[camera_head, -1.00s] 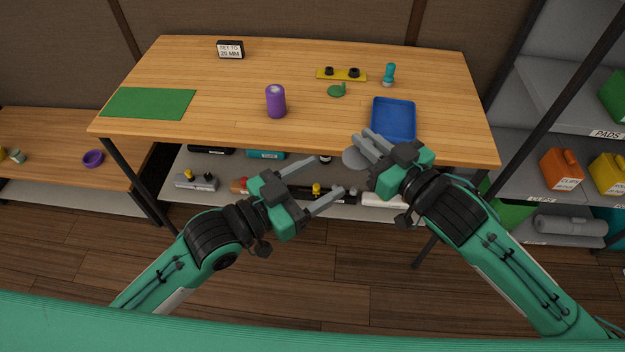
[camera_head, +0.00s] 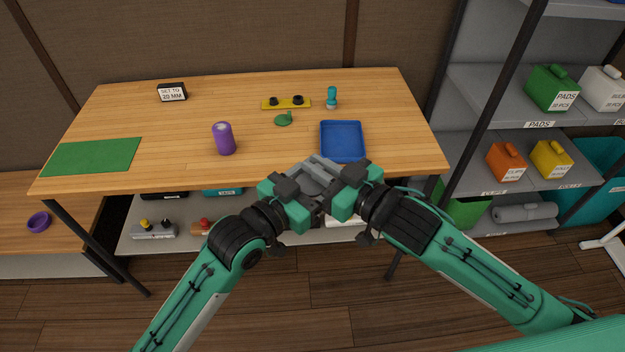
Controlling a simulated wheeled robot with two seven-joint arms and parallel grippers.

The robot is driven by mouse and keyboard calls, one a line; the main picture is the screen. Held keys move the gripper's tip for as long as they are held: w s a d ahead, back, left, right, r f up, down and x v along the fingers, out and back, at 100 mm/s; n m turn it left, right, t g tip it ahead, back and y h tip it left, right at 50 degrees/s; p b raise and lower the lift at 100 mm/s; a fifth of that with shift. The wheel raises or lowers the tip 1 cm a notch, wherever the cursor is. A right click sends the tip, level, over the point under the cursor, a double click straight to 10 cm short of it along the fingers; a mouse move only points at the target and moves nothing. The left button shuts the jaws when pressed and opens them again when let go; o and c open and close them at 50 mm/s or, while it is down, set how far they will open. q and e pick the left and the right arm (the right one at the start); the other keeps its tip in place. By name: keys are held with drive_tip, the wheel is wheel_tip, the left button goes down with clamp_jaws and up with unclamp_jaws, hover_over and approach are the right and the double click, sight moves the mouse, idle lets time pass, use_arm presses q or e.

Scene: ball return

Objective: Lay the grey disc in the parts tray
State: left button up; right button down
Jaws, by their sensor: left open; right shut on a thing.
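The parts tray is most likely the empty blue tray (camera_head: 343,140) at the right front of the wooden table. My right gripper (camera_head: 318,166) is shut on the grey disc just off the table's front edge, in front of and left of the tray. My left gripper (camera_head: 312,174) is open, and its fingers meet or overlap the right fingers in the picture. The disc is hard to pick out among the grey fingers. I cannot tell whether the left fingers touch it.
A purple can (camera_head: 223,138) stands left of the grippers. A green mat (camera_head: 92,156), a sign (camera_head: 171,92), a yellow plate (camera_head: 286,103), a green piece (camera_head: 284,119) and a teal piece (camera_head: 331,97) are on the table. Shelves with boxes stand at the right.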

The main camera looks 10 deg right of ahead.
use_arm(q)
drive_tip(key=c, duration=0.7)
use_arm(e)
drive_tip(key=c, duration=1.4)
unclamp_jaws()
